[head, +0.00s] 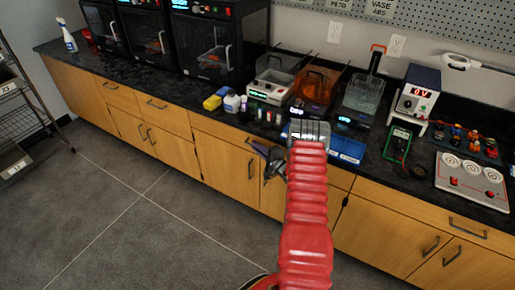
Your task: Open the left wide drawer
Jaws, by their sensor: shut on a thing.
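The wooden cabinet under the black counter has a row of drawers along its top. The left wide drawer (222,130) is the one behind my gripper, near the middle of the view. Its front looks flush with the cabinet. My gripper (262,151), dark grey, is at this drawer's front and shut on its handle, which it mostly hides. My red ribbed arm crosses in front of the drawer's right part. The right wide drawer (405,204) is closed, with its handle (467,227) in plain view.
Cupboard doors (225,165) with handles sit below the drawers. The counter holds 3D printers (212,45), a power supply (418,92), a blue bin (347,149) and small bottles near its front edge. The grey floor (140,220) in front is clear; a wire rack (18,105) stands far left.

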